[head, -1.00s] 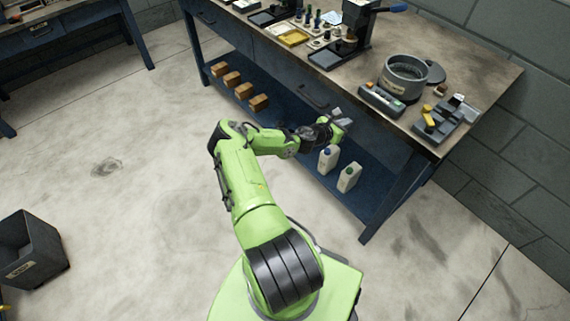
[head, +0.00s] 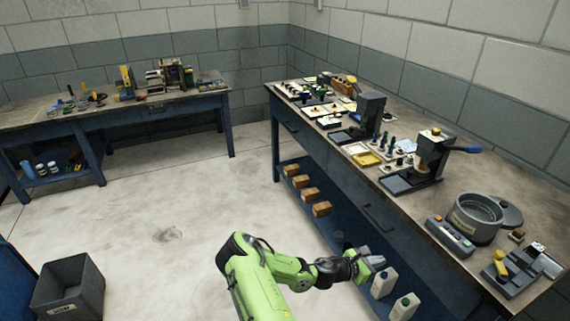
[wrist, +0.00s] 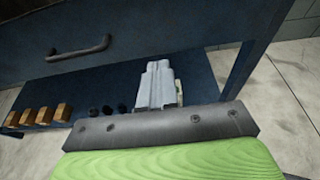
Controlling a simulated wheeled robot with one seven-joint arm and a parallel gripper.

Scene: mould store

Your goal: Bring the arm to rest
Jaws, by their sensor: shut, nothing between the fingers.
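My green arm (head: 262,280) reaches forward, bent at the elbow, with its wrist near the front of the right-hand bench. My gripper (head: 376,259) is beside the bench's front side, below the worktop and just above a bottle in the picture. In the wrist view the grey fingers of my gripper (wrist: 155,78) lie together and hold nothing. They point towards the dark blue bench front, below a drawer handle (wrist: 80,50). I cannot tell the exact gap between the gripper and the bench.
The worktop (head: 420,205) carries a press (head: 425,160) and a round pot (head: 474,218). A grey bin (head: 68,288) stands left; floor between is clear.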

